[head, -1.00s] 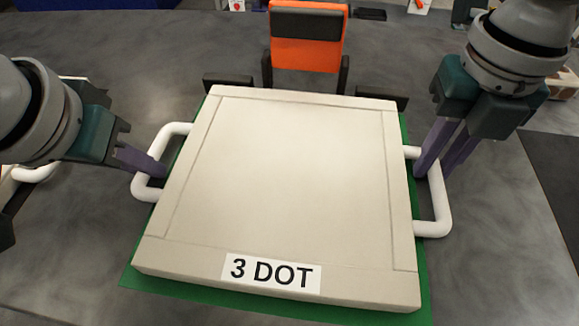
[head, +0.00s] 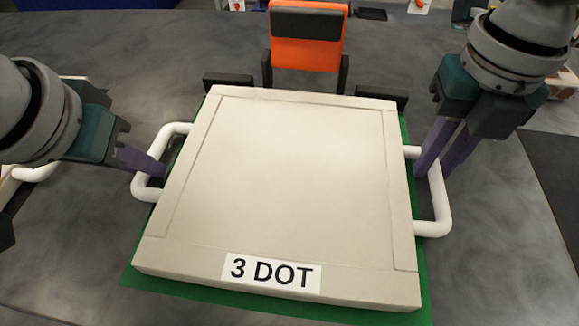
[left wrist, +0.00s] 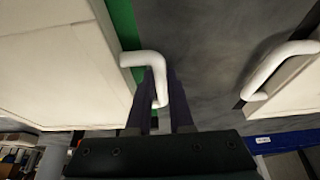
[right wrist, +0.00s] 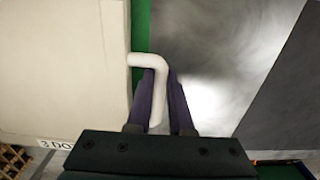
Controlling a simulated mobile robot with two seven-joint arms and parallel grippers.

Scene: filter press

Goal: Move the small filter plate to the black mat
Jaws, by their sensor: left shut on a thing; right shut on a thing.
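A pale, square filter plate (head: 290,180) marked "3 DOT" lies flat over a green mat (head: 170,293) in the head view. It has a white handle on each side. My left gripper (head: 152,168) is shut on the left handle (head: 150,190); the left wrist view shows this handle (left wrist: 148,60) between the fingers. My right gripper (head: 428,170) is shut on the right handle (head: 435,222); the right wrist view shows that handle (right wrist: 157,100) between the fingers. A black mat (head: 556,175) lies at the right edge, partly out of view.
An orange and black block (head: 306,45) stands behind the plate, with low black brackets (head: 228,80) beside it. Another white-handled plate (left wrist: 295,88) lies to the left, mostly cut off in the head view. Bare grey table separates the plate from the black mat.

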